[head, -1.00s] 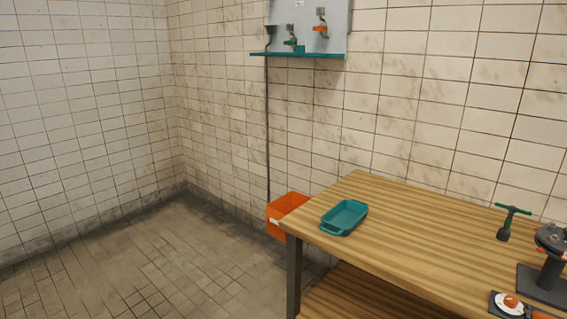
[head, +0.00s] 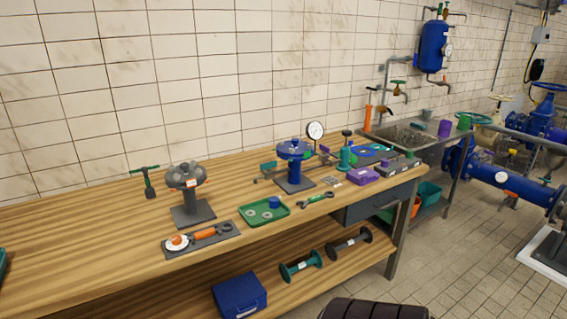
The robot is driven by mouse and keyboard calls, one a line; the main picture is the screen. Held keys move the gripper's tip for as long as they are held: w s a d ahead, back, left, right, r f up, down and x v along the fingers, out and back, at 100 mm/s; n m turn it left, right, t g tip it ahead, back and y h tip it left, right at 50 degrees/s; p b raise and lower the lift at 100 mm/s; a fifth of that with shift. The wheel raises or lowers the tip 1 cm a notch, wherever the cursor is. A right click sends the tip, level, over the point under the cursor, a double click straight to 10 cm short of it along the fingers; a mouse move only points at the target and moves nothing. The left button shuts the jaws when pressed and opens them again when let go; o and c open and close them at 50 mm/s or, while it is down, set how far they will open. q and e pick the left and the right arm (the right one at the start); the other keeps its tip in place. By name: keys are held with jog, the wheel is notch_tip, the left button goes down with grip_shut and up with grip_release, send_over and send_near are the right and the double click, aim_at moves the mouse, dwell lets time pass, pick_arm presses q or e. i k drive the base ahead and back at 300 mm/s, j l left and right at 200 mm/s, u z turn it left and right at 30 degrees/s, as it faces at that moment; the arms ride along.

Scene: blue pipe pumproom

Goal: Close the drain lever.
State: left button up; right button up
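I cannot tell for certain which part is the drain lever. A blue tank (head: 434,46) with a gauge hangs on the wall at the upper right, with pipework and a small tap (head: 438,81) below it. Two more taps stick out of the wall over the sink: one with a green handle (head: 398,83) and one with an orange-brown body (head: 396,92). They are too small to tell whether any is open or shut. Neither of my grippers is in view.
A long wooden workbench (head: 90,222) holds a grey valve (head: 187,190), a blue valve (head: 294,165), a green tray (head: 264,212) and tools. A metal sink (head: 405,136) stands beyond it. Blue pipes (head: 500,172) are at right. The tiled floor (head: 460,270) at lower right is clear.

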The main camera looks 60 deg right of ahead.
aim_at(268, 165)
jog(key=z, duration=2)
